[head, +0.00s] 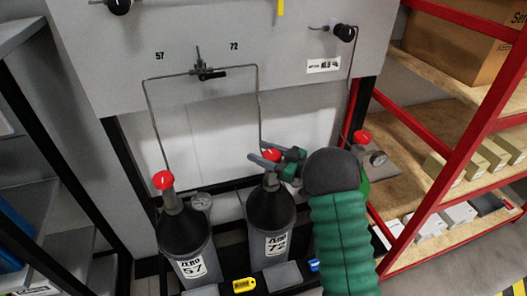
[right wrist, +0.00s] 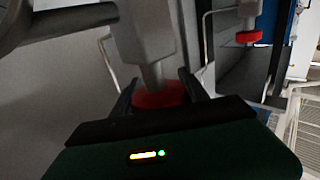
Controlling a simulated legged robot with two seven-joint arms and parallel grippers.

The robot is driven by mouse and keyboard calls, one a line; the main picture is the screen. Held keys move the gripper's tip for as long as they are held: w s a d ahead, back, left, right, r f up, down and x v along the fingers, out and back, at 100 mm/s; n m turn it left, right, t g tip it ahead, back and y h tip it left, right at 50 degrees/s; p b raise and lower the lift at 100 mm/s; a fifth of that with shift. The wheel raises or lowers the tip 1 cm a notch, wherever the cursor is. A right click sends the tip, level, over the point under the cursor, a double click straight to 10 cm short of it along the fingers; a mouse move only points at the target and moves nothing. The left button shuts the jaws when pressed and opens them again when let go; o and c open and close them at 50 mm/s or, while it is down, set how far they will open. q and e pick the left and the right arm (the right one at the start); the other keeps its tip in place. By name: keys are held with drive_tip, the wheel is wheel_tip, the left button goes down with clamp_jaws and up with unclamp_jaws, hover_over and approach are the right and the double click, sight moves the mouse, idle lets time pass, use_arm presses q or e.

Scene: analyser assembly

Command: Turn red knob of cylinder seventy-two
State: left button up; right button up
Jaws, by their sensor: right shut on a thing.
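Cylinder seventy-two (head: 270,215) stands in the middle of the head view, dark grey with a white label reading 72. Its red knob (head: 271,155) is on top. My right gripper (head: 262,157) reaches in from the right and is shut on this knob, one finger on each side. In the right wrist view the red knob (right wrist: 160,95) sits between the two dark fingers (right wrist: 158,92). The knob's pointer mark is too small to read. My left gripper is not in view.
Cylinder 57 (head: 185,240), with its own red knob (head: 163,180), stands to the left. Another red knob (head: 362,137) is at the right, partly behind my arm. A grey panel (head: 110,60) with valves and pipes rises above. A red-framed shelf (head: 470,125) holds boxes at right.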

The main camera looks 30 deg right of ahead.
drive_tip(key=shift+a+n+g+y, duration=0.1)
drive_tip(key=shift+n+g+y, duration=0.3)
drive_tip(key=shift+y, duration=0.1)
drive_tip(key=o, duration=1.4)
drive_tip(key=shift+c, duration=0.2)
drive_tip(key=v, duration=1.7)
drive_tip(key=shift+f, duration=0.15)
drive_tip(key=shift+w, duration=0.1)
